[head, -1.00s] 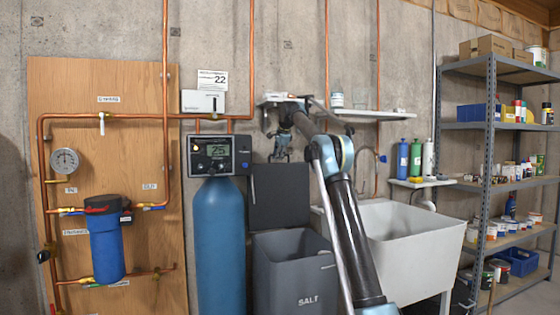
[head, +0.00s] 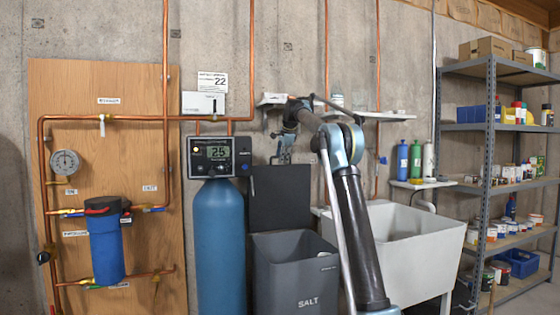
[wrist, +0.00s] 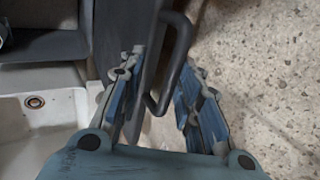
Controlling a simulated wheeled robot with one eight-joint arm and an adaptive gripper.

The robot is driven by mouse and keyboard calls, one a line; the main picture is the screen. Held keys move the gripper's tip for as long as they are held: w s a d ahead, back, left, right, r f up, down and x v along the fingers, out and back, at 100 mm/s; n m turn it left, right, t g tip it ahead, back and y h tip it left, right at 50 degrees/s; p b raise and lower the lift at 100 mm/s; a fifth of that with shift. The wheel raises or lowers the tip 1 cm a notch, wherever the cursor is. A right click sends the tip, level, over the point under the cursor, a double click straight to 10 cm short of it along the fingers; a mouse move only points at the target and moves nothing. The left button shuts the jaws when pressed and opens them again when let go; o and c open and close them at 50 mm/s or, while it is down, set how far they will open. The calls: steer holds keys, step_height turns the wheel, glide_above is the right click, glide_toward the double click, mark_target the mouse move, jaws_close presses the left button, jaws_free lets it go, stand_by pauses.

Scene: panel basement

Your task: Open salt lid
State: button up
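The grey salt bin (head: 297,287), marked SALT, stands between the blue tank and the white sink. Its dark lid (head: 277,205) is raised and stands upright at the back of the bin, so the bin's mouth is open. In the wrist view, the lid (wrist: 138,40) shows nearly edge-on with a dark bar handle (wrist: 178,62) on its wall side. My gripper (head: 283,156) is above the lid's top edge in the head view. In the wrist view, my gripper (wrist: 160,95) has its fingers spread, with the handle's lower end between them. I see no clear grip on it.
The white sink (head: 400,240) is close on the right, and a small wall shelf (head: 370,115) is near my arm. The blue tank (head: 218,245) with its control head stands left of the bin. Concrete wall lies behind the lid.

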steer(key=s+d, duration=0.3)
steer(key=s, duration=0.4)
steer(key=shift+s+d, duration=0.15)
steer(key=shift+s, duration=0.1)
